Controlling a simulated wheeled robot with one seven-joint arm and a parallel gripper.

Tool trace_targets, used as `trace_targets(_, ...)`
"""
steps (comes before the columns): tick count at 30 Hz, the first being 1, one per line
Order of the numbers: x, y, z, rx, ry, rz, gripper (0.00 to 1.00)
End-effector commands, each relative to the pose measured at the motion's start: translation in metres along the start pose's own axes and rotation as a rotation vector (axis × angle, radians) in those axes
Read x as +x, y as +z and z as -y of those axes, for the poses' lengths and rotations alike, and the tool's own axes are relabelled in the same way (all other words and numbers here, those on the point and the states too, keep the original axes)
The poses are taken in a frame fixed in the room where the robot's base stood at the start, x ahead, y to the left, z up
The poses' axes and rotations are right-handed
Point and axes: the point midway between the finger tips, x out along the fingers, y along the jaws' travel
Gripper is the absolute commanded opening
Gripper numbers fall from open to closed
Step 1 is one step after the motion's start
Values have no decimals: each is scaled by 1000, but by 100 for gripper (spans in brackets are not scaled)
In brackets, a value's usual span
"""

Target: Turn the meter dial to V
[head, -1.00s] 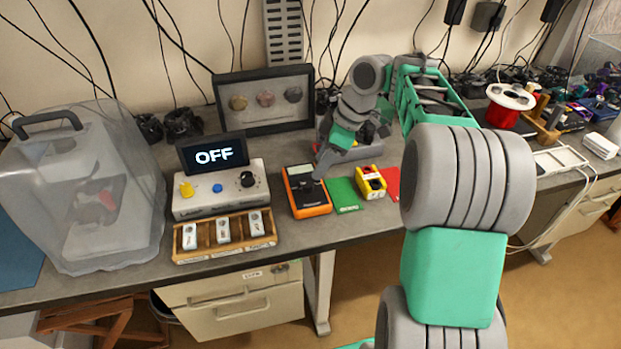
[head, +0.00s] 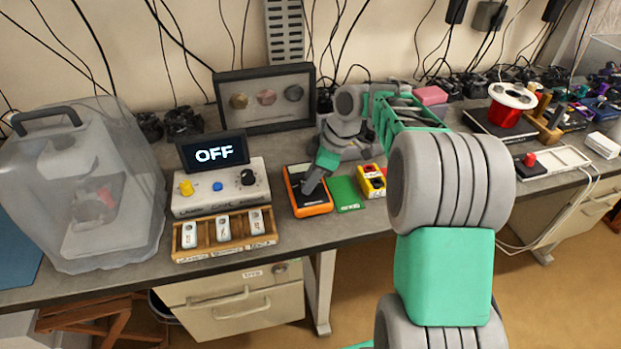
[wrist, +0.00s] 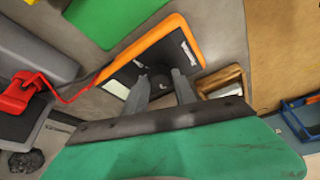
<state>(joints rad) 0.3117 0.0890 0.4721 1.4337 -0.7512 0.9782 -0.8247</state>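The orange-edged meter (head: 318,210) lies flat on the bench, right of the box with the OFF display. It also shows in the wrist view (wrist: 125,62), with a dark face. My gripper (head: 306,190) points down over the meter's face and hides part of it in the head view. In the wrist view my gripper (wrist: 160,76) has its two grey fingers apart over the meter. A small dark round dial (wrist: 160,80) shows between the fingertips. I cannot tell whether the fingers touch it, or read its setting.
A control box (head: 218,199) with OFF on its screen (head: 213,152) stands left of the meter, a wooden rack (head: 225,246) in front of it. A green mat (head: 345,194) and yellow block (head: 372,178) lie to the right. A red lead (wrist: 68,99) runs beside the meter.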

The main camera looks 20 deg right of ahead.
Motion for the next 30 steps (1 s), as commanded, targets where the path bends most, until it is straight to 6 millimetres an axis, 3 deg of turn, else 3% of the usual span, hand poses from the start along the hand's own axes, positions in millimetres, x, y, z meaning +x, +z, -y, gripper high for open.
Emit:
trace_targets(11,0,0,0,0,0,0,1)
trace_targets(30,1,0,1,112,49,0,0)
